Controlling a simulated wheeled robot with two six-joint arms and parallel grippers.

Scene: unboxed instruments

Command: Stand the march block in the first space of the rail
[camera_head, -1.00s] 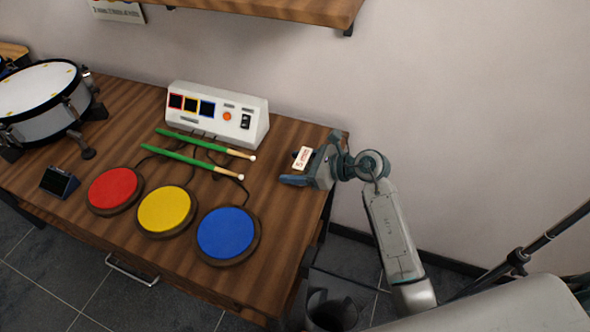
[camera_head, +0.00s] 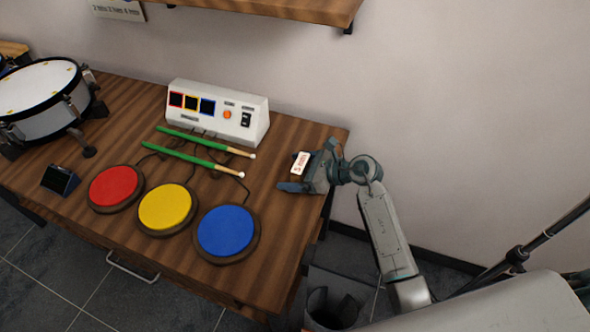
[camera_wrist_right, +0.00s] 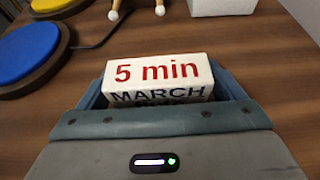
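The march block (camera_head: 300,162) is a white block with red "5 min" on its top face. In the right wrist view the block (camera_wrist_right: 160,76) also shows dark "MARCH" lettering on the face towards me. My right gripper (camera_head: 303,174) is at the right end of the table with its fingers on either side of the block, and appears shut on it. The fingertips and the block's underside are hidden, so I cannot tell whether it touches the table. I cannot make out a rail in either view. My left gripper is not in view.
On the wooden table (camera_head: 285,235) are red (camera_head: 115,186), yellow (camera_head: 165,207) and blue (camera_head: 226,231) pads, two green sticks (camera_head: 190,158), a white console (camera_head: 218,112), a small dark device (camera_head: 60,180) and a drum (camera_head: 45,98). A shelf (camera_head: 270,8) overhangs the back.

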